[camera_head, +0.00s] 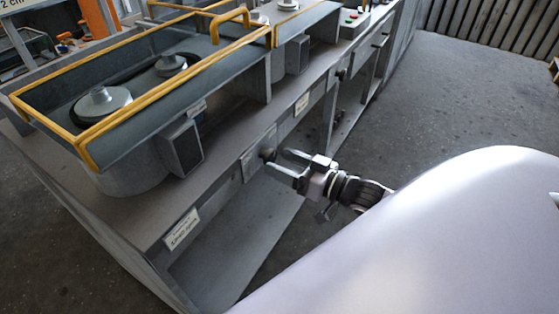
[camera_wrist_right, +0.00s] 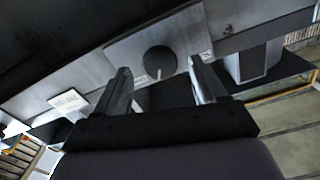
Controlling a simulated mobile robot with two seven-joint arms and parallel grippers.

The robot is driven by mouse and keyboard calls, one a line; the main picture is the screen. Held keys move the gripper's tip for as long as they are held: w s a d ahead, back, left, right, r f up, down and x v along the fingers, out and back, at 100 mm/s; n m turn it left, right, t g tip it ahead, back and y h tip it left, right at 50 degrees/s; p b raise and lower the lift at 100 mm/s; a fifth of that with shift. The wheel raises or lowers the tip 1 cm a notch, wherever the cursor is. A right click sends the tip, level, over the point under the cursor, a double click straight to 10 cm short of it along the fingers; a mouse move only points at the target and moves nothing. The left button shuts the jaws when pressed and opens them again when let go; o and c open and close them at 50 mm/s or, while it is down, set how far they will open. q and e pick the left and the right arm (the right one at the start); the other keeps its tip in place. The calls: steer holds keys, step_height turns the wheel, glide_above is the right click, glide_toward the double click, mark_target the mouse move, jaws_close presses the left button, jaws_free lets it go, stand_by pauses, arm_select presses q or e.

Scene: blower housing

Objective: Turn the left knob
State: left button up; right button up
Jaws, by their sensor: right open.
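The left knob (camera_head: 268,154) is a dark round knob on a light plate on the front face of the grey bench. In the right wrist view the knob (camera_wrist_right: 159,62) shows a pale pointer line near its lower edge. My right gripper (camera_head: 277,161) is open, with its fingers pointing at the knob. In the wrist view the fingers of the right gripper (camera_wrist_right: 159,72) stand on either side of the knob, with gaps on both sides. I cannot tell whether the tips reach around it. My left gripper is not in view.
Another dark knob (camera_head: 340,73) sits farther along the bench front (camera_head: 228,182). A yellow rail (camera_head: 150,90) frames the machine top. A small dark box (camera_head: 181,146) juts out above the bench ledge. Open floor (camera_head: 440,110) lies to the right.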

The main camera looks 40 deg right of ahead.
steer(key=shift+x, duration=0.75)
steer(key=c, duration=1.1)
steer(key=shift+o, duration=0.2)
steer(key=shift+r+n+p, duration=0.2)
steer(key=shift+n+p, duration=0.65)
steer(key=shift+n, duration=0.25)
steer(key=shift+n+p, duration=0.4)
steer(key=shift+n, duration=0.7)
steer(key=shift+f+n, duration=0.15)
steer(key=shift+n, duration=0.35)
steer(key=o, duration=1.1)
steer(key=shift+c, duration=0.2)
